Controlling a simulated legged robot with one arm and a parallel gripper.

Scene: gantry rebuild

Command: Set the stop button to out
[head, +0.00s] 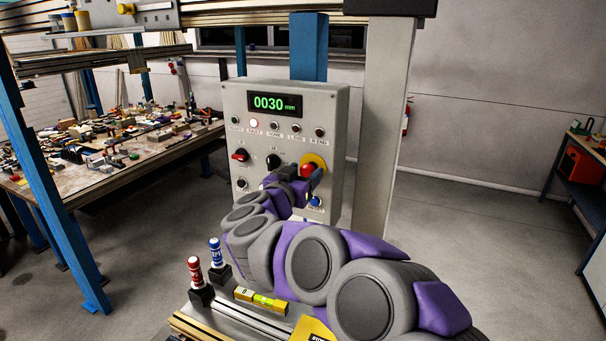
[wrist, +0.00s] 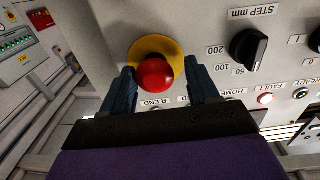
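The stop button (wrist: 155,75) is a red mushroom head on a yellow disc, mounted on the grey control panel (head: 240,104). In the head view the red button (head: 306,171) shows at the panel's lower right, partly behind my gripper (head: 298,181). In the wrist view my gripper (wrist: 161,84) is open, with one dark blue finger on each side of the red head. There is a visible gap at the right finger; the left finger is very near the head, and I cannot tell whether it touches. Whether the button is in or out is not clear.
The panel's display (head: 274,104) reads 0030 mm, and the fault lamp (head: 254,123) is lit. The black step knob (wrist: 249,47) is right of the button in the wrist view. A blue reset button (head: 316,202) sits below. A cluttered workbench (head: 98,190) stands left.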

